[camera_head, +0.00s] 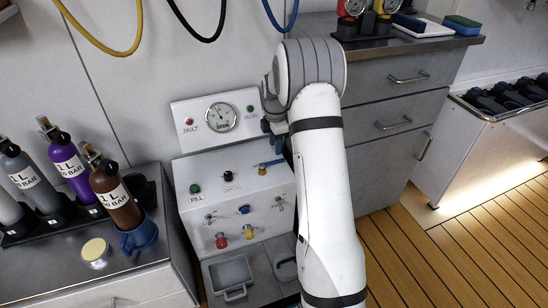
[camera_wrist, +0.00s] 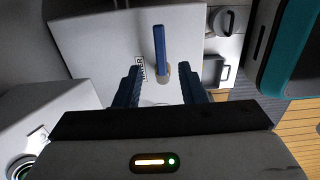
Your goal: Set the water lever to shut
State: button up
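The water lever is a blue bar on a pale pivot. In the wrist view the lever (camera_wrist: 159,48) points up from its pivot, beside a rotated label reading WATER (camera_wrist: 139,68). In the head view the lever (camera_head: 268,162) lies roughly sideways on the top of the white fill panel (camera_head: 240,186), near its right edge. My gripper (camera_wrist: 157,82) is open, with its two blue fingers apart on either side of the lever's pivot end; I see no contact. In the head view my gripper (camera_head: 276,138) is above the lever, partly hidden by my arm.
The panel carries a gauge (camera_head: 221,117), a green FILL button (camera_head: 195,188) and several small valves. A grey drawer cabinet (camera_head: 395,120) stands close on the right of my arm. Coloured hoses hang above.

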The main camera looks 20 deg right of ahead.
aim_at(275, 161)
notch_tip(275, 161, down, 6)
jog(key=shift+f+b, duration=0.15)
jog(key=shift+b, duration=1)
grip_shut()
